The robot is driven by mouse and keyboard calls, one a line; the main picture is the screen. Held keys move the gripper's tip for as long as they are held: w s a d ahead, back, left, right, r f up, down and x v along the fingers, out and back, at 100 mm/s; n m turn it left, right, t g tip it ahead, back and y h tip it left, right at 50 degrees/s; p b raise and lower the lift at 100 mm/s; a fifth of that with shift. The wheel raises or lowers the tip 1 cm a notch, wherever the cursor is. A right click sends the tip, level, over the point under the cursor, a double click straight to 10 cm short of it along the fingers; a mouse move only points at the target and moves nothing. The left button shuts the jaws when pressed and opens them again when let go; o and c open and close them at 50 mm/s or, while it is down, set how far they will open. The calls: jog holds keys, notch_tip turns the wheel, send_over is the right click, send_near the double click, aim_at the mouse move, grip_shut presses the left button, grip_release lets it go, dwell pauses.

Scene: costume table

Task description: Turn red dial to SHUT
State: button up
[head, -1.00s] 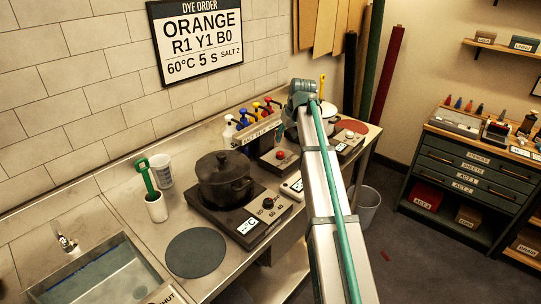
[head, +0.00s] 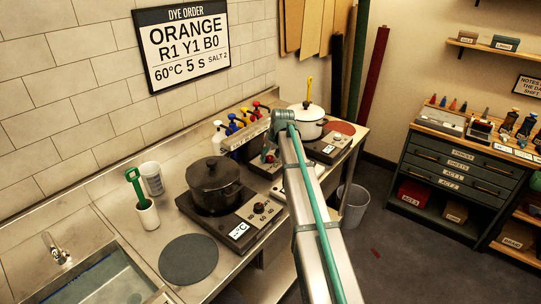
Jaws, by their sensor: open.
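A small red dial (head: 270,159) shows on the dark middle unit on the counter, behind the dark pot. My gripper (head: 268,151) is low over that unit, at the end of the arm, right by the red dial. It is small and partly hidden by the wrist; it looks open and empty. I cannot tell whether it touches the dial or which way the dial points. A label (head: 158,297) is cut off at the bottom edge by the sink; its word is not fully readable.
A lidded dark pot (head: 213,184) stands on the front hot plate (head: 240,232). A grey round mat (head: 188,259) lies in front.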

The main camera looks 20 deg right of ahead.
grip_shut()
jog(key=shift+d+n, duration=0.1)
jog(key=shift+n, duration=0.3)
jog(key=n+y+b, duration=0.1)
jog(key=n, duration=0.2)
jog(key=shift+w+d+n+g+y+b, duration=0.1)
jog(key=shift+w+n+g+y+b, duration=0.05)
jog(key=shift+n+g+y+b, duration=0.2)
jog(key=n+g+y+b, duration=0.1)
jog(key=n, duration=0.3)
jog(key=shift+n, duration=0.25)
dwell(0.3)
